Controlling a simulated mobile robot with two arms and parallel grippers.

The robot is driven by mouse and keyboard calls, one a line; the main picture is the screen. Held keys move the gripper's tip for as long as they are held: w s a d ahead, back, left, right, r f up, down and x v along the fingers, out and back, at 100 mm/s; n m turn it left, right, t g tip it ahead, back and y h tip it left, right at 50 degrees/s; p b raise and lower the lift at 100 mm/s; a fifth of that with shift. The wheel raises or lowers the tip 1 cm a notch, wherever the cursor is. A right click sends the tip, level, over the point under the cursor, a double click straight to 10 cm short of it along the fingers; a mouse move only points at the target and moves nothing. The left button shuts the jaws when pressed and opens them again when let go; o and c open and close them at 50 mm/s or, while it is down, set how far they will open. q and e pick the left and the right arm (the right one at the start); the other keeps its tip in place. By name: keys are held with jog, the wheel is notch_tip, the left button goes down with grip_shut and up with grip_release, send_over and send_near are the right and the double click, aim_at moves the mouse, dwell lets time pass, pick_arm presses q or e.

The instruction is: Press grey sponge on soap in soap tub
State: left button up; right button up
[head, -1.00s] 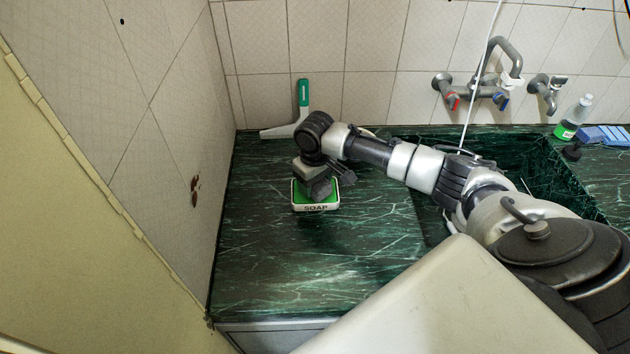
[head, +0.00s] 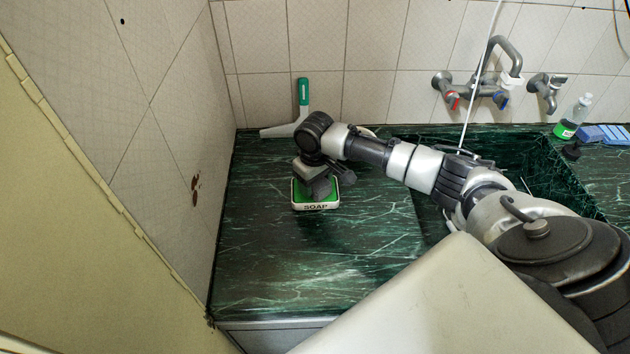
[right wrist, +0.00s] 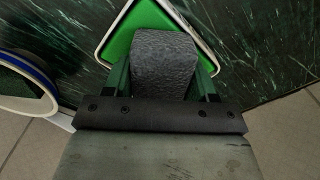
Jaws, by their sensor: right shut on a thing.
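The soap tub (head: 315,206) is a white-rimmed tub with green soap (head: 300,191) inside and the word SOAP on its front. It stands on the dark green marble counter, and its rim also shows in the right wrist view (right wrist: 107,38). My right gripper (head: 319,189) points down over the tub. It is shut on the grey sponge (right wrist: 163,62), which lies over the green soap. I cannot tell for sure whether the sponge touches the soap. My left gripper is in neither view.
A squeegee (head: 303,95) with a green handle leans at the back wall. The sink (head: 535,165) is to the right, under the taps (head: 480,90). The front counter is clear.

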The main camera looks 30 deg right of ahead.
jog(key=shift+s+f+p, duration=0.1)
jog(key=shift+f+p, duration=0.05)
jog(key=shift+p, duration=0.2)
dwell(1.2)
notch_tip(320, 180, up, 7)
jog(key=p, duration=0.8)
